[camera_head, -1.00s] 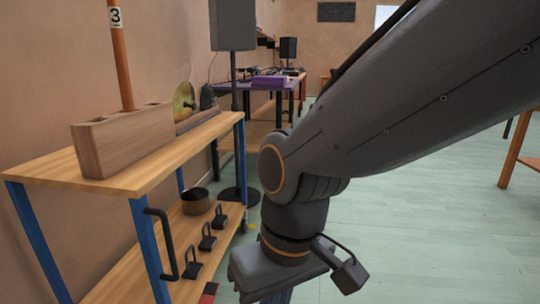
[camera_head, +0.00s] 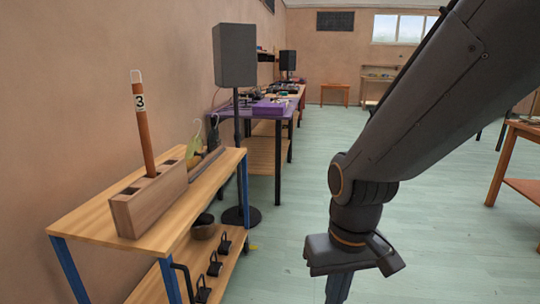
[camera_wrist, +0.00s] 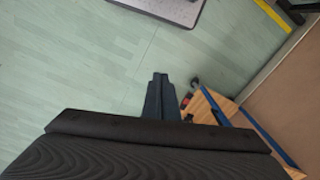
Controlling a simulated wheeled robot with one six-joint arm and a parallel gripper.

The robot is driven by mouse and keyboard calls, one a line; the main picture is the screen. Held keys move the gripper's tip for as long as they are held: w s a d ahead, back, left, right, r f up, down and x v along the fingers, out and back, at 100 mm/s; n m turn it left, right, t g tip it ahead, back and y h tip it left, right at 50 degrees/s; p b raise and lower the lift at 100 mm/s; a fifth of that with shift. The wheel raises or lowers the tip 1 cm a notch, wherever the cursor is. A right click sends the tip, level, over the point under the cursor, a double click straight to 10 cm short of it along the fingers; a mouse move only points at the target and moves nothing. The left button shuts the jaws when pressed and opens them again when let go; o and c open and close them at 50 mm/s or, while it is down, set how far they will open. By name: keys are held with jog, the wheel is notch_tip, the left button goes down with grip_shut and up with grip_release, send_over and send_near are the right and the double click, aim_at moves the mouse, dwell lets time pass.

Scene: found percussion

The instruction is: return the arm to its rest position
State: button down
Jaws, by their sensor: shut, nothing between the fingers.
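My arm comes in from the right of the head view, its elbow bent over open floor to the right of the cart. My gripper (camera_head: 338,289) points down below the wrist, and its tips are cut off by the bottom edge. In the wrist view my gripper (camera_wrist: 160,78) shows as narrow dark fingers, closed together and empty, above the pale green floor. It is apart from the cart, whose wooden shelf shows at the right of that view (camera_wrist: 205,106).
The wooden cart (camera_head: 95,222) stands left, with a slotted block (camera_head: 150,204) holding a stick (camera_head: 144,130) labelled 3. Behind are a speaker (camera_head: 235,55) on a stand and a purple table (camera_head: 228,111). An orange table (camera_head: 522,184) stands right. The middle floor is clear.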

jog(key=s+d+r+m+p, duration=0.2)
jog(key=d+r+p, duration=0.5)
jog(key=r+p, duration=0.2)
jog(key=shift+d+r+h+p, duration=0.15)
jog(key=shift+d+h+p, duration=0.15)
jog(key=shift+p, duration=0.65)
jog(key=shift+s, duration=0.1)
